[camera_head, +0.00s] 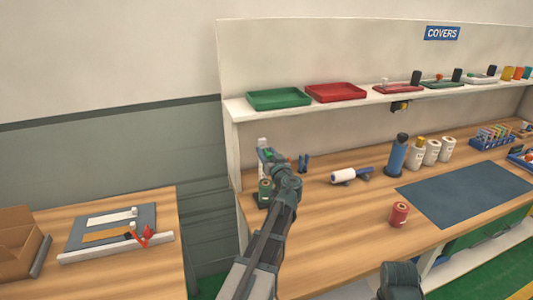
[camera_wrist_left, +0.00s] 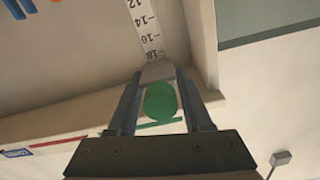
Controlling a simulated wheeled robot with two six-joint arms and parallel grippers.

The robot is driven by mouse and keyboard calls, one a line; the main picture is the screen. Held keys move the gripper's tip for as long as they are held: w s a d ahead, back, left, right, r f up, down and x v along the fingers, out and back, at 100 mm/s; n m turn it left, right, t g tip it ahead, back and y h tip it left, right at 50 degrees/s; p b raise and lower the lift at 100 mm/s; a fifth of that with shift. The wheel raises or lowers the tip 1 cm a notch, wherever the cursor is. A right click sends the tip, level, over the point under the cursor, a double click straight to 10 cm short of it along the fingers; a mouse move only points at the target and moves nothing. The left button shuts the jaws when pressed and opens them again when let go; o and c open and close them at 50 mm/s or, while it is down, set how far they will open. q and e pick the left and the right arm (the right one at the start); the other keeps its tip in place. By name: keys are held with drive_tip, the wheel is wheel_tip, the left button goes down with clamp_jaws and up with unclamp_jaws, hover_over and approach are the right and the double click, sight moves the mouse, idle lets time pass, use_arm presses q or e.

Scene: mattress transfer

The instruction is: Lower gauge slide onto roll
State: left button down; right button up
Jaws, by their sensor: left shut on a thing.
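The gauge (camera_head: 262,144) is a pale upright post at the left end of the workbench; its numbered scale (camera_wrist_left: 148,30) shows in the left wrist view. A green round part, which looks like the slide's knob (camera_wrist_left: 161,101), sits between my left gripper's fingers; a bit of green also shows at the gauge in the head view (camera_head: 268,154). My left gripper (camera_head: 273,160) is shut on the slide and hides much of the gauge; its fingers also show in the left wrist view (camera_wrist_left: 160,88). The gap between slide and roll is hidden.
A shelf (camera_head: 360,97) with green and red trays overhangs the bench. A side table (camera_head: 145,272) stands at left, across a gap.

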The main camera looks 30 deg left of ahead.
idle(0.3)
use_arm(q)
wheel_tip(320, 180, down, 8)
drive_tip(key=b, duration=0.8)
drive_tip(key=shift+f+b, duration=0.25)
drive_tip(key=shift+b, duration=0.05)
drive_tip(key=shift+r, duration=0.1)
drive_tip(key=c, duration=0.5)
unclamp_jaws()
drive_tip(key=v, duration=1.3)
drive_tip(key=shift+s+d, duration=0.25)
drive_tip(key=shift+s, duration=0.05)
